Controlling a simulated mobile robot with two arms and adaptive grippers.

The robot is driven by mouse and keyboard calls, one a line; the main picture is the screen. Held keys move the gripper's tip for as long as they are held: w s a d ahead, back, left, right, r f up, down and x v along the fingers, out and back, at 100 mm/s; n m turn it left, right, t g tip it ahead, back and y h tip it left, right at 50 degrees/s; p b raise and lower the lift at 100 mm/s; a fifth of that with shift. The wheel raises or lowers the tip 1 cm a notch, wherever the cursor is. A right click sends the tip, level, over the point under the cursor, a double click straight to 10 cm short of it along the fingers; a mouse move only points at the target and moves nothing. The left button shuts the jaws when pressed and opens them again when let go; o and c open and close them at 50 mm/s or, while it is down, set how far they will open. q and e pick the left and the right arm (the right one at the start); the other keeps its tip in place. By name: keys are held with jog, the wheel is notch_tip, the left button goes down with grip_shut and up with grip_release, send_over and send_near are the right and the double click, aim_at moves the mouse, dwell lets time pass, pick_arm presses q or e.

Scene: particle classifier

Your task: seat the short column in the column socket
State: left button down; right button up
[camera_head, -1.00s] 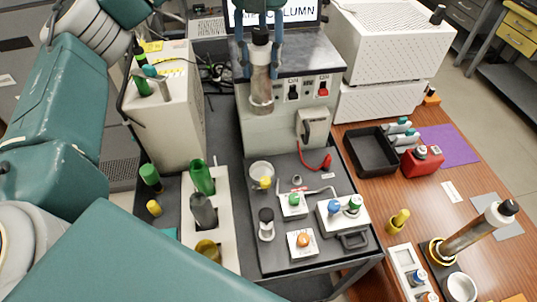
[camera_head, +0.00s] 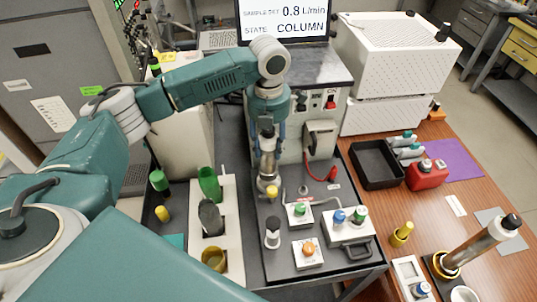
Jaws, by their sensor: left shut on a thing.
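My left gripper (camera_head: 267,150) reaches down from above in front of the grey instrument, its blue fingers shut on the short column. The short column (camera_head: 267,166) is a clear, upright tube with a black cap between the fingers. Its lower end is at the pale round cup (camera_head: 267,187) on the dark tray, which looks like the column socket. The column hides most of this cup, so I cannot tell whether it is inside or just above. My right gripper is not in view.
A taller column (camera_head: 480,245) leans on the wooden table at the right. A white rack (camera_head: 230,250) with bottles stands left. The screen (camera_head: 285,22) reads COLUMN.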

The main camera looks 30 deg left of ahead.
aim_at(268, 158)
pick_arm(q)
jog(key=shift+w+f, duration=0.1)
jog(key=shift+f, duration=0.4)
notch_tip(268, 158, down, 3)
jog(key=shift+p, duration=0.55)
jog(key=shift+f, duration=0.5)
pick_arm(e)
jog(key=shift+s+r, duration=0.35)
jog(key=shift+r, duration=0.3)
pick_arm(q)
jog(key=shift+f, duration=0.15)
jog(key=c, duration=1)
grip_release()
jog(key=shift+c, duration=0.2)
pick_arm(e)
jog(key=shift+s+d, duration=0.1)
